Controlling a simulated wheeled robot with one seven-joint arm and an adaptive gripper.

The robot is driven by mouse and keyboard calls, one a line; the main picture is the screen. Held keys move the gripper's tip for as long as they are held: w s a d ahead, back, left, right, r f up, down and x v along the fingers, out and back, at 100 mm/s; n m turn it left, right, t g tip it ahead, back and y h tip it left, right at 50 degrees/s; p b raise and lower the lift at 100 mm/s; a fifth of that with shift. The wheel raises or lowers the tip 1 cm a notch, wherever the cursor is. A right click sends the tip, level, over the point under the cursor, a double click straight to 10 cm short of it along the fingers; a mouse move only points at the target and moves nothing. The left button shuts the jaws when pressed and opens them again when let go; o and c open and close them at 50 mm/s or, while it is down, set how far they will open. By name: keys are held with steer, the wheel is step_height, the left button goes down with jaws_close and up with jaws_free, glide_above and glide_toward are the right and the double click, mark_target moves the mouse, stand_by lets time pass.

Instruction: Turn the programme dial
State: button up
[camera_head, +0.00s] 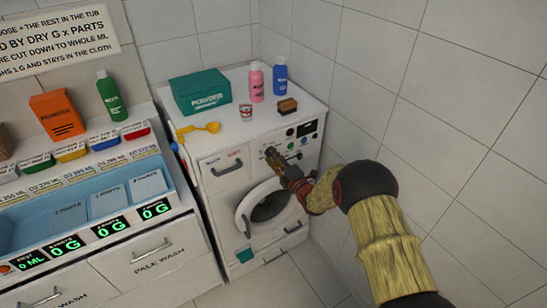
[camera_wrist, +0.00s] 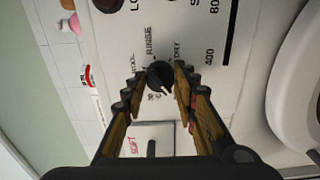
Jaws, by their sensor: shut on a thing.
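The programme dial (camera_wrist: 160,77) is a round black knob with a pale pointer mark on the washing machine's white front panel. Printed words ring it, among them RINSE and DRY. In the wrist view my gripper (camera_wrist: 159,80) has one finger on each side of the dial, with the fingertips closed against it. In the head view my gripper (camera_head: 277,158) reaches the upper front panel of the washing machine (camera_head: 222,192), and the dial is mostly hidden behind the fingers. The round door (camera_head: 243,222) stands ajar below my gripper.
On the machine's top stand a teal powder box (camera_head: 200,95), a yellow scoop (camera_head: 199,129), a cup (camera_head: 246,113), a pink bottle (camera_head: 256,84), a blue bottle (camera_head: 280,78) and a brush (camera_head: 287,105). A tiled wall is close at right. A counter with a blue tub (camera_head: 30,220) stands left.

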steer(key=shift+c, duration=0.7)
steer(key=shift+f+m, duration=0.1)
steer(key=shift+m, duration=0.2)
steer(key=m+b, duration=0.2)
steer(key=m, duration=2.7)
steer(key=shift+b, duration=0.35)
steer(key=o, duration=1.2)
steer(key=shift+c, duration=0.2)
